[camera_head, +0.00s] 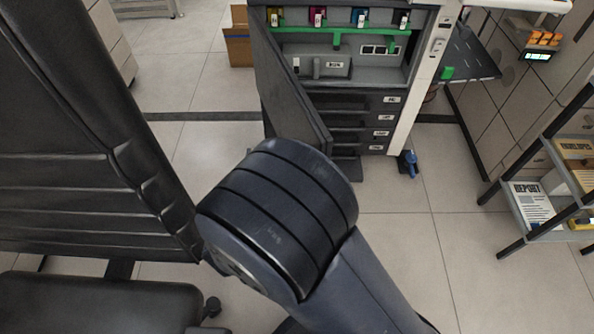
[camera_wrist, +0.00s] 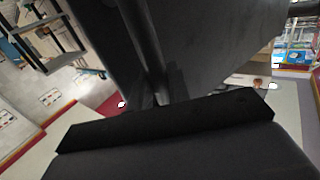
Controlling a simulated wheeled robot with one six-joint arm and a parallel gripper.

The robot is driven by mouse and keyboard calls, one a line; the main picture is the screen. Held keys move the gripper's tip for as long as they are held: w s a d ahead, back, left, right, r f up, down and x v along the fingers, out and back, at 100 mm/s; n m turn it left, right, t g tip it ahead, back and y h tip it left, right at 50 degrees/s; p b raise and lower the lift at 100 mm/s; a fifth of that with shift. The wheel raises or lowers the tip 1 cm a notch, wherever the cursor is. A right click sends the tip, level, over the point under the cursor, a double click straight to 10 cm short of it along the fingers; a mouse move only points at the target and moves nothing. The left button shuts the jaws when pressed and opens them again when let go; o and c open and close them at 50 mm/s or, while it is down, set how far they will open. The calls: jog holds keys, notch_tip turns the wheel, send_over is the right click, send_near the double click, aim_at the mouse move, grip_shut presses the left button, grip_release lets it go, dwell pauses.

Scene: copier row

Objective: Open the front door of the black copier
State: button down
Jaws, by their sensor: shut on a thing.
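The copier (camera_head: 398,95) stands at the top centre of the head view, dark with a pale right side. Its front door (camera_head: 285,85) is a dark panel swung outward on the left side. The inside shows, with coloured toner cartridges (camera_head: 317,17) and a green bar. My gripper (camera_wrist: 160,90) shows in the wrist view, dark against a dark panel (camera_wrist: 215,45). It is shut on what looks like a bar-shaped door handle (camera_wrist: 142,35); the exact contact is hard to make out. In the head view my arm hides the gripper and the door's lower end.
A black office chair (camera_head: 75,150) fills the left side. A low shelf rack (camera_head: 515,215) with papers stands at the right. A small blue item (camera_head: 408,163) is on the floor beside the copier. A cardboard box (camera_head: 238,45) stands behind left. Tiled floor is clear right of my arm.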

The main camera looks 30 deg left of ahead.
jog(key=c, duration=1.5)
grip_release()
jog(key=shift+c, duration=0.2)
jog(key=s+p, duration=0.2)
jog(key=s, duration=0.5)
jog(key=shift+s+a, duration=0.2)
jog(key=shift+a, duration=0.05)
jog(key=shift+c, duration=0.5)
